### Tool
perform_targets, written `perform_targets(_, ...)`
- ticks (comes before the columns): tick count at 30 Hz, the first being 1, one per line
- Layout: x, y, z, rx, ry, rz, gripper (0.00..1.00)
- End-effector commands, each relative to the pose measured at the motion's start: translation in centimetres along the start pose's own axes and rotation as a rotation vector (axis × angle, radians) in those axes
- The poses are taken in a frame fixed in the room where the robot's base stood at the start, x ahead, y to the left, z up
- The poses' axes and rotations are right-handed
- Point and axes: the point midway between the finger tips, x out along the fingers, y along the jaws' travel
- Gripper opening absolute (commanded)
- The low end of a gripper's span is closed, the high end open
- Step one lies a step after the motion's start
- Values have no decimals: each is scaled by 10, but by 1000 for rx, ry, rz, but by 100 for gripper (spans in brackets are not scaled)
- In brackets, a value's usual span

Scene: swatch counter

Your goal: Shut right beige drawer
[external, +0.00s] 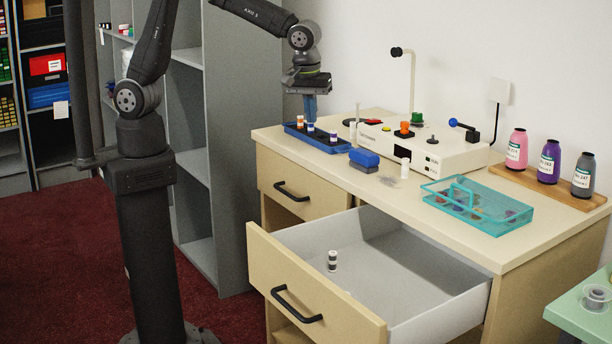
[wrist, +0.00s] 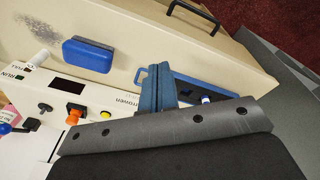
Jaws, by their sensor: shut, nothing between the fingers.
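The right beige drawer (external: 310,290) is pulled far out of the counter in the external view. Its black bar handle (external: 296,305) is on the front, and its white inside shows. A small black-and-white cylinder (external: 332,260) stands in it. My gripper (external: 310,112) is above the far left part of the countertop, over the blue tray, well apart from the drawer. Its blue fingers (wrist: 157,84) are together and hold nothing in the wrist view. The open drawer is not visible in the wrist view.
The left beige drawer (external: 303,187) looks closed. The countertop (external: 520,243) holds a blue tray (external: 327,138) of small vials, a blue block (external: 364,158), a white device (external: 440,150), a teal basket (external: 477,204) and several bottles. A grey shelf stands behind my arm. Red floor lies before the drawer.

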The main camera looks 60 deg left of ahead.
Motion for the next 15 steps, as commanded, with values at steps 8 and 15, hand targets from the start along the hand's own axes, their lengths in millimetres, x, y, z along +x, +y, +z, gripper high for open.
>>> perform_targets(8,-10,-6,119,582,149,53,0)
perform_targets(15,-23,-29,218,1077,290,114,0)
